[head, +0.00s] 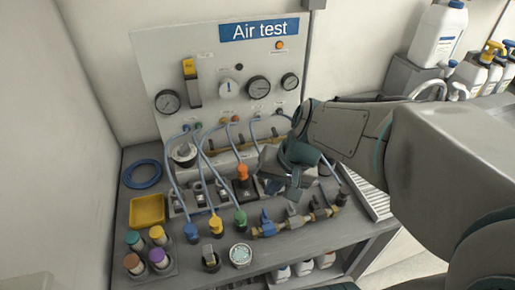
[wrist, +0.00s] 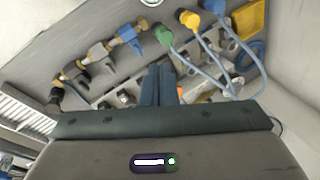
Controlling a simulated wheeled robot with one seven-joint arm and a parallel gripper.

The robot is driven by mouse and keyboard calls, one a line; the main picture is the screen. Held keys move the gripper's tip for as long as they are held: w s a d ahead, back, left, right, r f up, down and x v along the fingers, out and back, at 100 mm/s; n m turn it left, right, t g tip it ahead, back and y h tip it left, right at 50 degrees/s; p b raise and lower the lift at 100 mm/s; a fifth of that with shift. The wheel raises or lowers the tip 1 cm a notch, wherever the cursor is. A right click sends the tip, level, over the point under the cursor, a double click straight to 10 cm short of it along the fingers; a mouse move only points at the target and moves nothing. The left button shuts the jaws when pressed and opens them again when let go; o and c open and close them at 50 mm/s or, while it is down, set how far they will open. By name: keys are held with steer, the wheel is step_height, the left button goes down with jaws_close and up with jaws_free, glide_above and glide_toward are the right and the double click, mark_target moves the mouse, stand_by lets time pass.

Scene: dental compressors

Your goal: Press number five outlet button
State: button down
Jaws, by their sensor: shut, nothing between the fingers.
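A row of metal outlet blocks (head: 200,197) runs along the bench below the panel. They also show in the wrist view (wrist: 225,48), on both sides of my fingers. No outlet number is readable, so I cannot tell which is number five. My gripper (head: 276,184) is shut and empty, pointing down over the right part of this row. In the wrist view its two fingers (wrist: 158,72) lie together. They hide part of the row, and I cannot tell whether the tips touch anything. An orange-topped fitting (head: 242,172) stands just left of my gripper.
Blue hoses run to yellow and green plugs (head: 239,216) in front of the row. A blue-handled valve manifold (head: 267,224) lies to their right. The panel with gauges (head: 168,101) rises behind. A yellow tray (head: 147,210) and coloured-lid jars (head: 158,257) stand left.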

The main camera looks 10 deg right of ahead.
steer(key=w+d+f+m+t+y+p, duration=0.1)
steer(key=w+d+f+m+t, duration=0.1)
steer(key=w+f+m, duration=0.2)
steer(key=w+d+f+m+t+y+p, duration=0.2)
steer(key=w+f+m, duration=0.3)
steer(key=w+m, duration=0.5)
steer(key=w, duration=0.4)
steer(key=shift+d+f, duration=0.2)
steer(key=shift+d, duration=0.2)
step_height(320, 180, down, 8)
steer(key=b, duration=0.4)
steer(key=shift+r, duration=0.25)
steer(key=shift+f+b, duration=0.65)
steer(key=shift+b, duration=0.35)
steer(key=shift+f+b, duration=0.2)
steer(key=shift+b, duration=0.1)
steer(key=shift+f+b, duration=0.25)
steer(key=shift+b, duration=0.2)
